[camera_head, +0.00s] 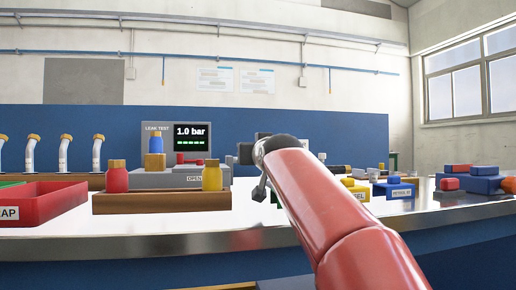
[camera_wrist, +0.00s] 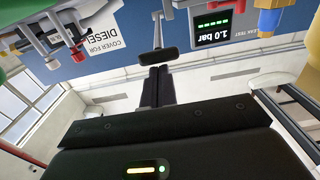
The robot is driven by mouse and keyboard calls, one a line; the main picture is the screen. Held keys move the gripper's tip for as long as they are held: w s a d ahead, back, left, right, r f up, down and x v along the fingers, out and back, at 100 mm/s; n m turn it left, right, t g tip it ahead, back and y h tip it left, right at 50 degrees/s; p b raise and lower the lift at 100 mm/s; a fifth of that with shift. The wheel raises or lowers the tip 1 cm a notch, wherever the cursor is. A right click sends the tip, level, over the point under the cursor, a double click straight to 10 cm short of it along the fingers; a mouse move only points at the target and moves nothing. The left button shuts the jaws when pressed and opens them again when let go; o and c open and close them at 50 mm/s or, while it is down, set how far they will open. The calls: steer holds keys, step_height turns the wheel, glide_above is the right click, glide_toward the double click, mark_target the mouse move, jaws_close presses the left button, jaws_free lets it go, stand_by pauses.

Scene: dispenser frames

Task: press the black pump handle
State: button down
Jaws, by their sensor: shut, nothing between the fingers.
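The black pump handle (camera_wrist: 157,55) shows in the wrist view as a short dark crossbar on a thin stem, just beyond the fingertips. My gripper (camera_wrist: 157,70) is shut and empty, its two dark fingers side by side and lined up with the middle of the crossbar. The fingertips look very close to the handle; I cannot tell whether they touch it. In the head view my red arm covers most of that area, and I cannot make out the handle there.
A leak test unit (camera_head: 190,142) reads 1.0 bar. A wooden tray (camera_head: 150,202) with red and yellow bottles and a red bin (camera_head: 45,205) stand left. A blue bin (camera_head: 394,189) and blue blocks (camera_head: 485,184) stand right. A cover sign (camera_wrist: 92,45) shows in the wrist view.

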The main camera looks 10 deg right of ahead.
steer(key=shift+w+f, duration=0.35)
steer(key=shift+f, duration=0.5)
step_height(320, 180, up, 5)
steer(key=s+p, duration=0.3)
steer(key=s+f+b, duration=0.1)
steer(key=s+b, duration=0.1)
steer(key=s, duration=0.7)
steer(key=shift+s+f, duration=0.15)
steer(key=shift+f, duration=0.1)
